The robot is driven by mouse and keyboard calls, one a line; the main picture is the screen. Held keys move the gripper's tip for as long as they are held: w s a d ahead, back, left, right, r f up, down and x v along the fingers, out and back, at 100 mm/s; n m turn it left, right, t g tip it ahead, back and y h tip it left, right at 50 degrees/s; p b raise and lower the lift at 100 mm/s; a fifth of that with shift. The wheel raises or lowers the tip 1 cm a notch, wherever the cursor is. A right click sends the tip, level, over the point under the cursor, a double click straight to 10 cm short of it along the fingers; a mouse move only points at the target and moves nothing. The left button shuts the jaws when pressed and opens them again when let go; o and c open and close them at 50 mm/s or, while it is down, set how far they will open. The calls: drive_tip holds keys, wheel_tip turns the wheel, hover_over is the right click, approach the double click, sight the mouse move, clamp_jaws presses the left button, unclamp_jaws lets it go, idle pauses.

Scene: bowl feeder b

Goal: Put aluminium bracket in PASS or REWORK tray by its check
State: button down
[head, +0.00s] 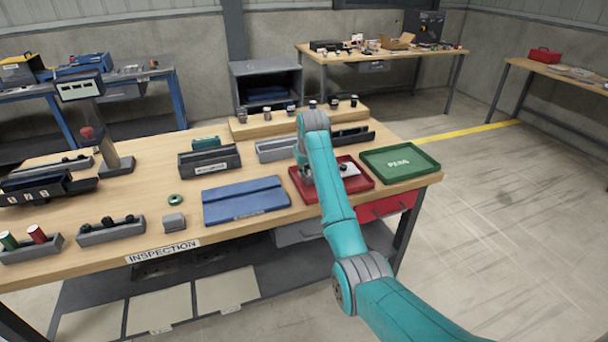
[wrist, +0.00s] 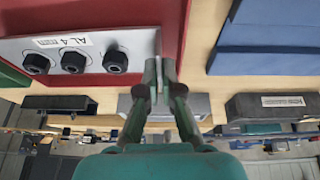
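The aluminium bracket (wrist: 80,55) is a pale plate with an "AL 4" label and three black round parts. It is over the red tray (wrist: 188,8), and in the head view a pale part of it (head: 348,169) shows beside my gripper. My gripper (wrist: 160,76) is at the bracket's right end in the wrist view, with its fingers close together on a thin upright edge there. Whether the bracket touches the tray floor is unclear. The green PASS tray (head: 400,149) is empty, to the right of the red tray (head: 366,184). Any lettering on the red tray is hidden.
A blue mat (head: 245,200) lies left of the red tray. Grey bins (head: 209,163) and a wooden riser (head: 262,129) with small dark parts stand behind. A display stand (head: 82,90) is at the left. The floor right of the bench is clear.

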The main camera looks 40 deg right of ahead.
drive_tip(key=shift+f, duration=0.65)
drive_tip(key=shift+f, duration=0.6)
drive_tip(key=c, duration=1.3)
unclamp_jaws()
drive_tip(key=shift+f, duration=0.1)
drive_tip(key=shift+r, duration=0.35)
drive_tip(key=v, duration=1.2)
drive_tip(key=shift+r, duration=0.35)
